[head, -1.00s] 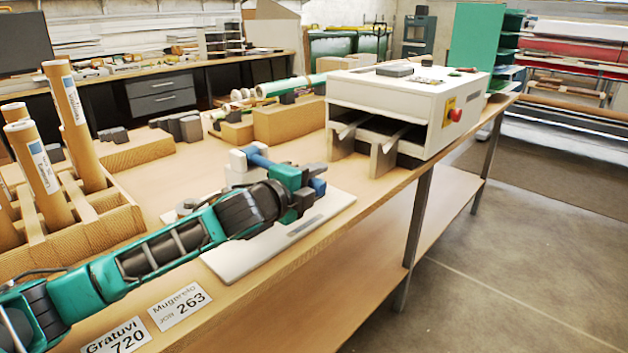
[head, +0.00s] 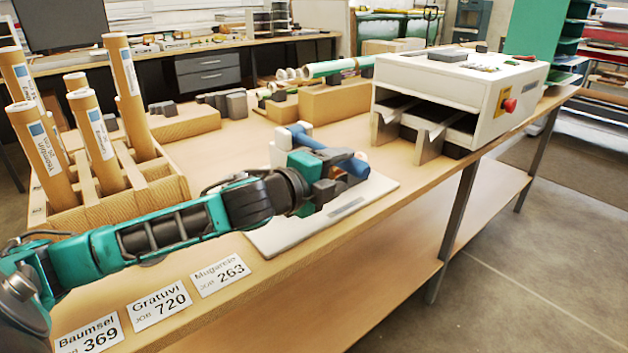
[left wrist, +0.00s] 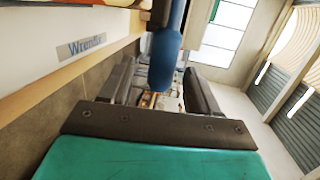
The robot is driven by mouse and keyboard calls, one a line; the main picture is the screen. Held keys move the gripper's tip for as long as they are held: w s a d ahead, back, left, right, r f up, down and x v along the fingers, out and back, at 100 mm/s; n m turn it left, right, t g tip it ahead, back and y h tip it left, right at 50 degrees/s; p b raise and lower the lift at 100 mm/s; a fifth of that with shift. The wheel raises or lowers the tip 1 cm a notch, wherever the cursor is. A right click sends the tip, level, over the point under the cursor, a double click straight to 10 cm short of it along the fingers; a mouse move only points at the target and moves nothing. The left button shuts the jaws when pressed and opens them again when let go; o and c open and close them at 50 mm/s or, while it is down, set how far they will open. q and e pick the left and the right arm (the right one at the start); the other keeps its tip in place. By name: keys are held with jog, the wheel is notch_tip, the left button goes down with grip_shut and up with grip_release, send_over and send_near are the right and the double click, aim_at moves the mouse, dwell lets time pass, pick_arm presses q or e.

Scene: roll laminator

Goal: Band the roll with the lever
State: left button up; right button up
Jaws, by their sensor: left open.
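The banding device stands on a pale base plate (head: 275,238) near the table's front edge. Its blue lever (head: 355,168) sticks out toward the front right. My left gripper (head: 332,186) is open beside the lever's handle, hiding part of the device. In the left wrist view the blue lever (left wrist: 165,62) passes in front of my left gripper (left wrist: 160,90), between its two dark fingers, which stand apart. I cannot tell whether they touch it. Whether a roll lies in the device is hidden. My right gripper is out of view.
Several brown rolls (head: 128,80) stand in a wooden rack (head: 165,188) at left. A white laminator (head: 440,84) stands at right. Pale rolls (head: 335,67) lie behind. Job cards (head: 160,303) lie along the front edge. Open floor is at right.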

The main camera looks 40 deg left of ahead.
pick_arm(q)
jog(key=f+v, duration=0.1)
jog(key=v, duration=0.5)
jog(key=shift+s+r, duration=0.35)
jog(key=shift+r, duration=0.15)
dwell(0.4)
